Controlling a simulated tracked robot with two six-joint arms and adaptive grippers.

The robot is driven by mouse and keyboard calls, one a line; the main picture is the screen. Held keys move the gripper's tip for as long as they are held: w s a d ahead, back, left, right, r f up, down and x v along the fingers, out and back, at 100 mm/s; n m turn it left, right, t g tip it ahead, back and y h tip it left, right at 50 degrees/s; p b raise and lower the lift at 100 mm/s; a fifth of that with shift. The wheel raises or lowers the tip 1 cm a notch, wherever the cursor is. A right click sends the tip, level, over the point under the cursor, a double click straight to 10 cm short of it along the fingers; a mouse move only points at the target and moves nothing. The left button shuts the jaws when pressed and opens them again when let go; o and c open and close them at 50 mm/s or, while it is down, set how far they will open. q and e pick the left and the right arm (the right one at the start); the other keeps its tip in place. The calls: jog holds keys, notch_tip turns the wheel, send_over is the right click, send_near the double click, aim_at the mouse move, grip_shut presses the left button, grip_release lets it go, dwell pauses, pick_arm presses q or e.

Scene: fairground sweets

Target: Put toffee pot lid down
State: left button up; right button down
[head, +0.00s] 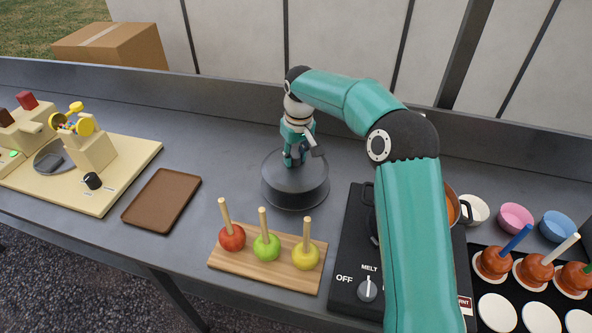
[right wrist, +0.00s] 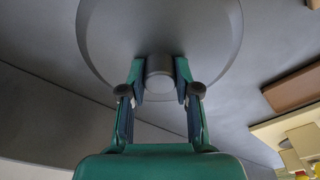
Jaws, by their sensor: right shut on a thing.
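The toffee pot lid (head: 295,190) is a round dark grey lid, level, at the back middle of the counter. I cannot tell whether its underside touches the counter. My right gripper (head: 296,158) points down from above and is shut on the lid's knob. In the right wrist view the two fingers (right wrist: 160,78) hug the grey knob, with the wide lid (right wrist: 105,35) beyond. The toffee pot (head: 467,213) stands on the black melter, mostly hidden behind my right arm; orange toffee shows at its edge. My left gripper is not in view.
A wooden board (head: 223,257) with red, green and yellow apples on sticks lies in front of the lid. A brown tray (head: 160,200) and a cream machine (head: 115,165) are on the left. Bowls (head: 515,217) and dipped apples (head: 495,263) are on the right. Counter left of the lid is clear.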

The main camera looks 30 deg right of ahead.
aim_at(295, 170)
notch_tip(295, 170, down, 5)
jog(key=shift+f, duration=0.1)
dwell(0.3)
jog(key=shift+f, duration=0.15)
jog(key=c, duration=0.8)
grip_release()
jog(key=r, duration=0.4)
jog(key=s+r, duration=0.1)
jog(key=r, duration=0.7)
jog(key=shift+s+a+r, duration=0.1)
jog(key=shift+s, duration=0.1)
